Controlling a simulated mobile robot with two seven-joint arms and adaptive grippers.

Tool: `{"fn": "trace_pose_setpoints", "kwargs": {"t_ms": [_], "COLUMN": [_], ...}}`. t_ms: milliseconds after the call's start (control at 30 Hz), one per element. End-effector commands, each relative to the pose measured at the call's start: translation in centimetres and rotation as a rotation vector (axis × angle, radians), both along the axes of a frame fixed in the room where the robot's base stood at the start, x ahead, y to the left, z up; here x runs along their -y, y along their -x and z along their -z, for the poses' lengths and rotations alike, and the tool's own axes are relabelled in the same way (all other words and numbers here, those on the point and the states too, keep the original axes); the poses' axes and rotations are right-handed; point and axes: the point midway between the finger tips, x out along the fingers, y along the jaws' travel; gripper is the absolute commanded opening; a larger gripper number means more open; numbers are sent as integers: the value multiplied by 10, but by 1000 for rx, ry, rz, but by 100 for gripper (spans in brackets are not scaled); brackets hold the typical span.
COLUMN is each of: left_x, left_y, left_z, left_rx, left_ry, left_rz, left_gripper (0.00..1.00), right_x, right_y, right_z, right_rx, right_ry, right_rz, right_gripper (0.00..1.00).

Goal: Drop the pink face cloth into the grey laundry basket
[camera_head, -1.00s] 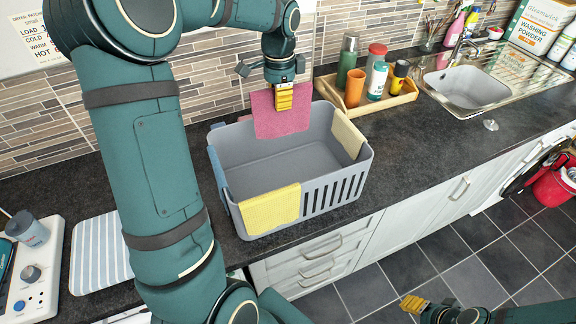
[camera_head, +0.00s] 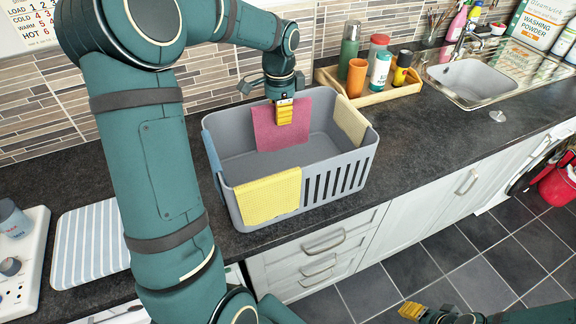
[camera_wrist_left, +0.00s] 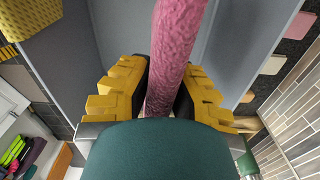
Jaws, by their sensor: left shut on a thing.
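The pink face cloth (camera_head: 265,128) hangs from my left gripper (camera_head: 284,112), which is shut on its upper edge. The cloth hangs within the grey laundry basket (camera_head: 222,196), in front of its back wall, with its lower part below the rim. I cannot tell whether it touches the basket floor. In the left wrist view the cloth (camera_wrist_left: 172,60) runs between the yellow fingers (camera_wrist_left: 160,95), with grey basket walls around it. My right gripper (camera_head: 413,311) is low at the bottom right, over the floor; its jaw opening is unclear.
A yellow cloth (camera_head: 268,198) hangs over the basket's front rim, a cream one (camera_head: 350,120) over its right end, and a blue one (camera_head: 212,152) at its left. A wooden tray (camera_head: 385,91) with bottles stands behind right. A striped mat (camera_head: 92,245) lies at left.

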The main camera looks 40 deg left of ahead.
Motion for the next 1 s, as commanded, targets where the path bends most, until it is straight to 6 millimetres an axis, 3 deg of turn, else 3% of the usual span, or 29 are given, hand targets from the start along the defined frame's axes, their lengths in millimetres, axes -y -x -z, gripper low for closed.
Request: {"fn": "trace_pose_setpoints", "kwargs": {"t_ms": [267,300,333,733,1000], "left_x": [0,0,0,0,0], "left_y": [0,0,0,0,-1], "left_z": [1,1,1,-4,-50], "left_rx": [0,0,0,1,5], "left_ry": [0,0,0,-1,-3], "left_rz": [0,0,0,-1,1], "left_gripper": [0,34,44,44,44], "right_x": [0,0,0,0,0], "right_y": [0,0,0,0,0], "right_z": [1,1,1,1,1], "right_rx": [1,1,1,0,0], "right_ry": [0,0,0,0,0], "right_rz": [0,-1,-1,-1,-1], "right_gripper": [47,47,47,47,47]}}
